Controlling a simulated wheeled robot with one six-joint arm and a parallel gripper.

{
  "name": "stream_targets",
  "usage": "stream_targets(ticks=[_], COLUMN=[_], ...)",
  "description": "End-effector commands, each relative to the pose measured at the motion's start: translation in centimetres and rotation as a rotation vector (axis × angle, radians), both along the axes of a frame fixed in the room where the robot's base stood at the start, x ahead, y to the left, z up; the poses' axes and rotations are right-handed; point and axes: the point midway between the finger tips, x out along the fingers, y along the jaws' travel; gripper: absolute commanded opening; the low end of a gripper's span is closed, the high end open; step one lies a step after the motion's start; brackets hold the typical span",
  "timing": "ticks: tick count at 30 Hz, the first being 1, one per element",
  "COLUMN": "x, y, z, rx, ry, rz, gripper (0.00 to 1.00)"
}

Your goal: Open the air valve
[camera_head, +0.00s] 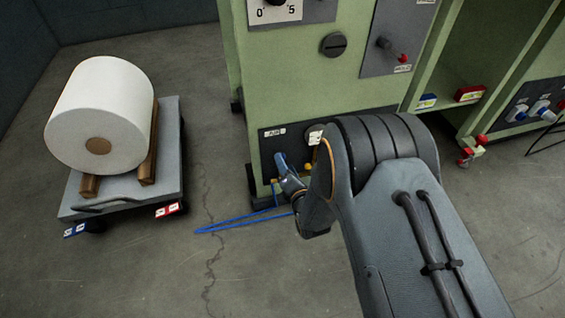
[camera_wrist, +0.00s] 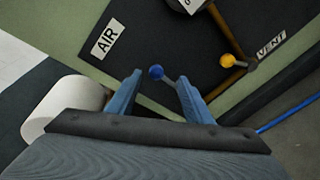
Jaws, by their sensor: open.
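The air valve shows in the wrist view as a lever with a blue ball knob (camera_wrist: 156,72), by an "AIR" label (camera_wrist: 107,38) on a black panel. My gripper (camera_wrist: 160,79) is open, and its two blue fingers stand either side of the blue knob. I cannot tell whether either finger touches it. In the head view my gripper (camera_head: 284,171) is at the low black panel (camera_head: 267,150) on the green machine, and my arm hides much of that panel. The blue knob cannot be made out there.
A yellow knob (camera_wrist: 227,61) by a "VENT" label (camera_wrist: 271,44) is close on the right. A blue hose (camera_head: 235,222) lies on the floor below the panel. A grey cart (camera_head: 117,204) with a large white roll (camera_head: 98,110) stands left, with free floor between.

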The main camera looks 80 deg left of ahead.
Motion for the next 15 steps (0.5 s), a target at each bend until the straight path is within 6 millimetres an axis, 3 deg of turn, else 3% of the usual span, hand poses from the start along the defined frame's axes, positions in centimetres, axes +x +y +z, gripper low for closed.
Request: stream_targets(ticks=[7, 15], x=[0.0, 0.0], y=[-4.1, -5.9], z=[0.9, 1.3], rx=[-0.007, -0.006], ry=[0.001, -0.001], rz=[0.005, 0.008], gripper=[0.46, 0.46])
